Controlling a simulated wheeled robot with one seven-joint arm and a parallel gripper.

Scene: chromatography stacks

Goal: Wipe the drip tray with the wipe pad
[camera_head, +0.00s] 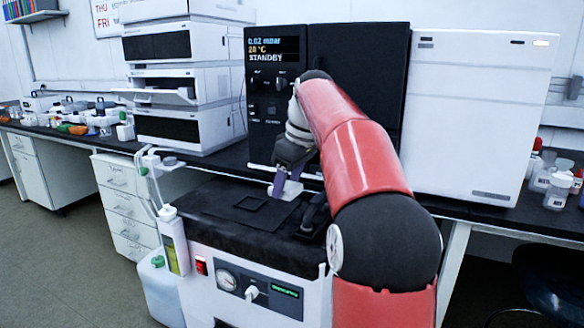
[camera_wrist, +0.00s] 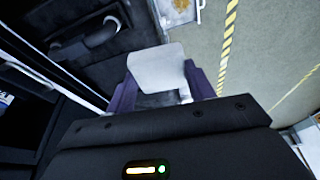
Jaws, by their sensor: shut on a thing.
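My gripper (camera_head: 282,188) is over the rear of the black-topped cart, with purple fingers. It is shut on the white wipe pad (camera_head: 292,191). In the wrist view, the pad (camera_wrist: 158,68) sits between the purple fingers of my gripper (camera_wrist: 162,92), its broad pale face showing. A small pale tray with a brownish-yellow stain, which looks like the drip tray (camera_wrist: 194,14), shows at the top edge of the wrist view, partly cut off. It is apart from the pad. In the head view, a small shelf-like tray (camera_head: 176,166) at the cart's left side may be the same one.
A black instrument (camera_head: 274,110) and white stacked modules (camera_head: 190,90) stand behind. Tubing and a bottle (camera_head: 174,240) are at the cart's left.

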